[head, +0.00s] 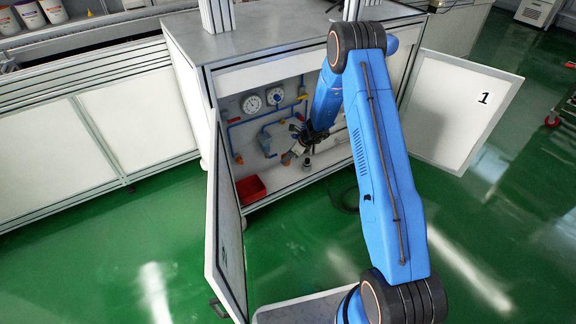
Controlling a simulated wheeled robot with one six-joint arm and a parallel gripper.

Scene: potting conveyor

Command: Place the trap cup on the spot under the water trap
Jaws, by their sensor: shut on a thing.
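My gripper (302,141) is inside the open cabinet, reaching in from the upper right. It is shut on a small greyish thing with an orange end (288,158), which I take to be the trap cup; the fingers partly hide it and its shape is too small to be sure. It is above the cabinet floor, right of a pale blue-grey fitting (267,146) on the blue pipes that looks like the water trap. The spot under this fitting cannot be made out clearly.
A red tray (250,189) sits at the cabinet floor's left front. A small dark-topped object (307,164) is just below my gripper. Two white gauges (252,104) are on the back wall. The left door (228,240) and right door (455,100) stand open.

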